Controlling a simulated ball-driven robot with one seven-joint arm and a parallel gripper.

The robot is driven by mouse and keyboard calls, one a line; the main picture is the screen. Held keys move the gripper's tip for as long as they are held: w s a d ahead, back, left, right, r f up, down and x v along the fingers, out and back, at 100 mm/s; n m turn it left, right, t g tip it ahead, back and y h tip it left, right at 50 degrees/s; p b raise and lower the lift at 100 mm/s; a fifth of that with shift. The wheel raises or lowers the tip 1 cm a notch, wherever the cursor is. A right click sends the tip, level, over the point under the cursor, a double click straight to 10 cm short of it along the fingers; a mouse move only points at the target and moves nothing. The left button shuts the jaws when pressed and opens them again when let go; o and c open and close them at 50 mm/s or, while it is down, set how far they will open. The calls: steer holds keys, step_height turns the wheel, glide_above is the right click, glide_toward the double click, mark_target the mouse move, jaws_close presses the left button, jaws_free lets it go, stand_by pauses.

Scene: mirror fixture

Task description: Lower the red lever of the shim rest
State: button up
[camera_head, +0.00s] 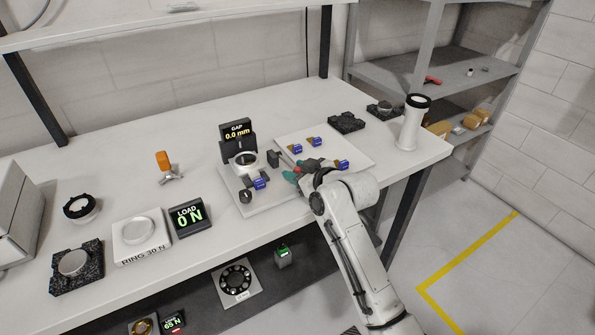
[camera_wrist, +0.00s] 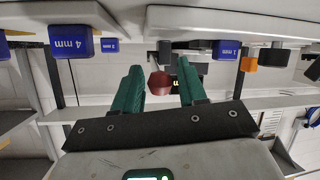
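The red lever (camera_wrist: 160,83) shows as a small red block between the two green fingers of my gripper (camera_wrist: 160,66) in the wrist view. It looks close to the left finger, with a clear gap to the right one; I cannot tell whether it touches. In the head view my gripper (camera_head: 299,173) is at the right side of the gap fixture (camera_head: 243,195), above the bench, and a speck of red shows at the fingers. The fingers are apart. The gap display (camera_head: 237,131) reads 0.0 mm. The rest's body is partly hidden by the gripper.
Blue blocks (camera_head: 342,165) lie on a white plate (camera_head: 350,145) behind my gripper. A white cylinder (camera_head: 411,125) stands at the bench's right end. A load display (camera_head: 189,216) reading 0 N and a ring stand (camera_head: 140,245) are at left.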

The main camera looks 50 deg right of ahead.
jaws_close()
steer(key=shift+r, duration=0.1)
stand_by(0.3)
